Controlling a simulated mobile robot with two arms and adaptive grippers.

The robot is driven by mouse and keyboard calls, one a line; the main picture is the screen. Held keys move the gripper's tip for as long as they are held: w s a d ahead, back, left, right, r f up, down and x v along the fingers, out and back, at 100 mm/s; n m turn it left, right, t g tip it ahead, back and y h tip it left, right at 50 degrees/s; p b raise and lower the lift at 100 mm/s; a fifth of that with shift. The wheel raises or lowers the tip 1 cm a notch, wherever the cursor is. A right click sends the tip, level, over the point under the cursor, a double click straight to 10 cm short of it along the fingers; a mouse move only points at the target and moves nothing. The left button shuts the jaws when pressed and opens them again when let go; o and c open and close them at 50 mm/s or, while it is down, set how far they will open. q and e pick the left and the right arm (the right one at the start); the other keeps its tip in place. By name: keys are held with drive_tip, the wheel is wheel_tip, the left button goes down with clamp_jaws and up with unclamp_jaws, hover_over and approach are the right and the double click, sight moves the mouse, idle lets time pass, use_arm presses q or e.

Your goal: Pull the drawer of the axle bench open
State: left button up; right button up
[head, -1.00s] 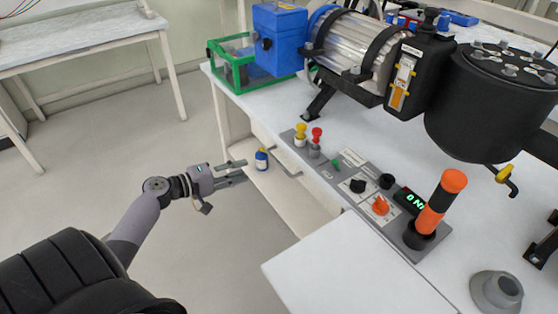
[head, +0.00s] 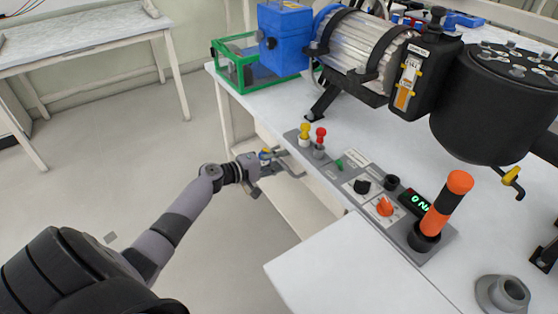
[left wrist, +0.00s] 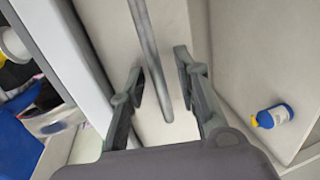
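The axle bench (head: 235,112) has a white top and a pale front. A grey bar handle (head: 291,173) sits on its front below the top edge; the drawer looks shut, though its front is partly hidden. My left gripper (head: 277,163) is at the handle. In the left wrist view, the handle (left wrist: 152,55) runs between the two spread fingers (left wrist: 160,85) of my left gripper, in front of the pale drawer front (left wrist: 184,20). A gap shows on both sides of the bar. My right gripper is not in view.
A blue bottle with a yellow cap (left wrist: 272,116) lies in the wrist view, to the right of the fingers. A control panel (head: 350,183) with knobs and levers lines the bench edge above. A white surface (head: 345,265) juts out nearby. Floor (head: 215,245) in front is free.

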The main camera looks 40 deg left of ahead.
use_arm(q)
drive_tip(key=shift+c, duration=0.2)
clamp_jaws()
idle(0.6)
